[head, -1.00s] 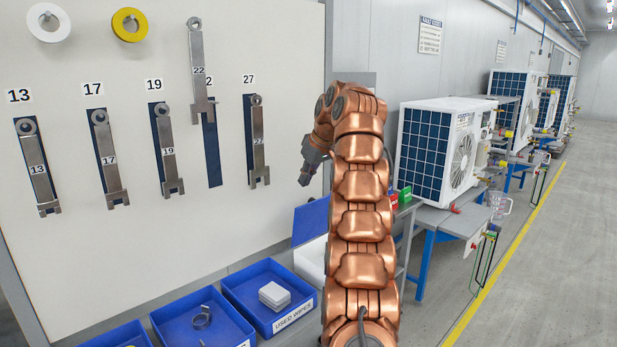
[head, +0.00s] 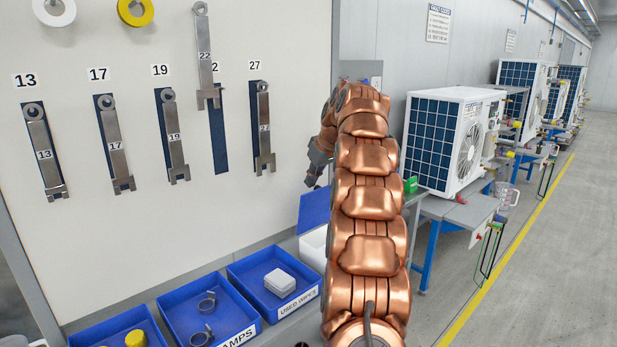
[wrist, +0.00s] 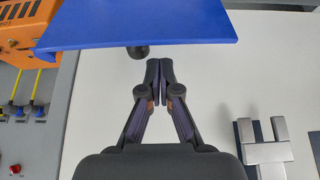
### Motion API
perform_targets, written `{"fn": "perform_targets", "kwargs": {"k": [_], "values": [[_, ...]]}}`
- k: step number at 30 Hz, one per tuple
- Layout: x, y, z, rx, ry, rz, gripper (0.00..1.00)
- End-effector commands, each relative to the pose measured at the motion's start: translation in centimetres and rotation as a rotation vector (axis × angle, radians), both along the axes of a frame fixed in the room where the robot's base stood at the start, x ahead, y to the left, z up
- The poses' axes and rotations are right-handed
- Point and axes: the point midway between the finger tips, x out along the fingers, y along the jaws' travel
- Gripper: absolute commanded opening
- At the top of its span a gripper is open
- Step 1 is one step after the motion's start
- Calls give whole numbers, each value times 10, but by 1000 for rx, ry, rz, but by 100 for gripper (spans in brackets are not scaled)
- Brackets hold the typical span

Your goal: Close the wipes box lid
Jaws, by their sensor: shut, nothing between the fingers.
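The wipes box (head: 314,246) is white and stands at the end of the row of blue trays, partly hidden behind my arm. Its blue lid (head: 313,209) stands raised, so the box is open. In the wrist view the lid (wrist: 140,24) spans the top as a blue panel, with a dark round knob at its lower edge. My gripper (head: 314,180) is just above the lid in the head view. In the wrist view its fingertips (wrist: 160,68) are together and empty, close to the lid's edge; I cannot tell whether they touch.
Blue trays hold used wipes (head: 280,282), clamps (head: 205,315) and yellow parts (head: 135,339). Numbered wrenches (head: 115,150) hang on the white board behind. An orange machine (wrist: 22,35) shows at the wrist view's upper left. Open floor (head: 540,270) lies to the right.

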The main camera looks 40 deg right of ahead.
Motion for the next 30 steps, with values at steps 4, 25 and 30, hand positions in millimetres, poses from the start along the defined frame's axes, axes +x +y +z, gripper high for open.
{"fn": "perform_targets", "kwargs": {"k": [4, 25, 30], "values": [[-9, 0, -1, 1, 0, -2, 0], [-20, 0, -4, 0, 0, -1, 0], [-21, 1, -5, 0, -5, -1, 0]]}}
